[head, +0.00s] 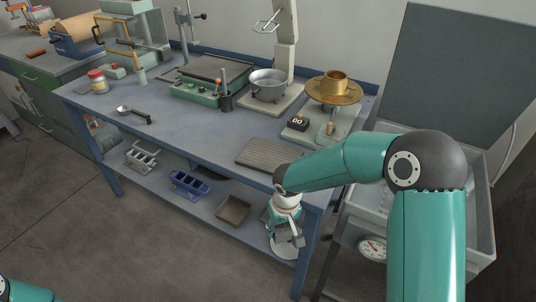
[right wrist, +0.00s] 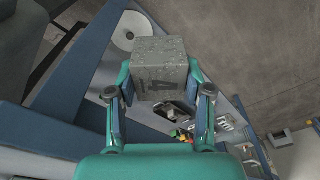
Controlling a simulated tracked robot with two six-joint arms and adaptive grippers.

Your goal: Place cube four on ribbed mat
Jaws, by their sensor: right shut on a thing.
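Cube four, a grey concrete-like block with a dark 4 on one face (right wrist: 162,72), sits between the fingers of my right gripper in the right wrist view (right wrist: 160,88). The gripper is shut on it. In the head view my right gripper (head: 288,238) hangs low past the bench's front edge, below the top; the cube is hard to make out there. The ribbed mat (head: 265,154), a grey-brown slatted rectangle, lies bare at the front right of the bench top, above and left of the gripper. My left gripper is out of view.
The blue bench (head: 190,139) has a lower shelf with racks (head: 188,184) and a brown tray (head: 233,209). Behind the mat stand a pot (head: 268,82) and a scale with a brass piece (head: 334,88). A sink (head: 478,210) is at right. The bench's front middle is mostly clear.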

